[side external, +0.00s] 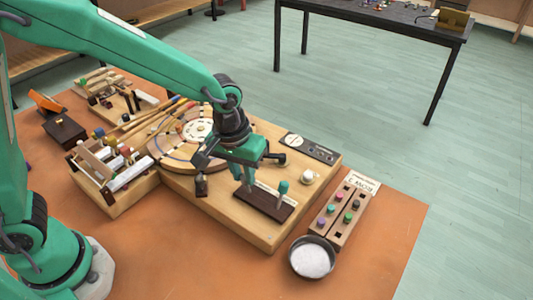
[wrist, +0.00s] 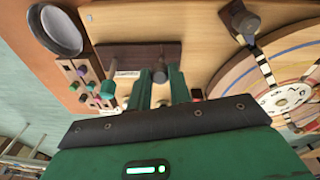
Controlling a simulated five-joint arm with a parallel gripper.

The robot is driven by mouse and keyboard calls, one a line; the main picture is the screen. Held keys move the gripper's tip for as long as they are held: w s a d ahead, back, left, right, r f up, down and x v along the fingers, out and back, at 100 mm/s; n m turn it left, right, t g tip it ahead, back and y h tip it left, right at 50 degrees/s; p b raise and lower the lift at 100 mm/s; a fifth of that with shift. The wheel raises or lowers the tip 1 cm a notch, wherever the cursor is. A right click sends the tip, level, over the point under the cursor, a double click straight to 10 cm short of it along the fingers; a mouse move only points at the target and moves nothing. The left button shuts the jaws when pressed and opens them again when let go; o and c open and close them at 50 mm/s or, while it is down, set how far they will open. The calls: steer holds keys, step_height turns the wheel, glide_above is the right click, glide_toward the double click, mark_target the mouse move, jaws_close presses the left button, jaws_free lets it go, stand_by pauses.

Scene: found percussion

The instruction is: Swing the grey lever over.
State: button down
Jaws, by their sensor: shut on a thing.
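The grey lever (wrist: 160,74) stands on a dark brown base plate (side external: 268,208). In the wrist view its rounded grey end shows between my two green fingers, and the plate (wrist: 120,54) lies behind it. My gripper (side external: 244,182) is shut on the grey lever, with one finger on each side, as the wrist view (wrist: 161,88) shows. In the side view the fingers hide most of the lever. A second lever with a green knob (side external: 283,187) stands on the same plate, to the right of my gripper. Its green knob is left of my fingers in the wrist view (wrist: 108,89).
The plate sits on a wooden board with a round dial (side external: 168,148) and a white knob (side external: 307,176). A bowl of white material (side external: 312,258) and a peg block (side external: 338,215) stand to the right. Wooden instruments (side external: 110,170) crowd the left. The orange table's right front is clear.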

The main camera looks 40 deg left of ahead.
steer(key=shift+s, duration=0.1)
steer(key=c, duration=1.3)
jaws_free()
steer(key=shift+r, duration=0.1)
step_height(320, 180, up, 8)
steer(key=shift+s+a+f, duration=0.15)
steer(key=shift+s+f, duration=0.1)
steer(key=shift+s, duration=0.15)
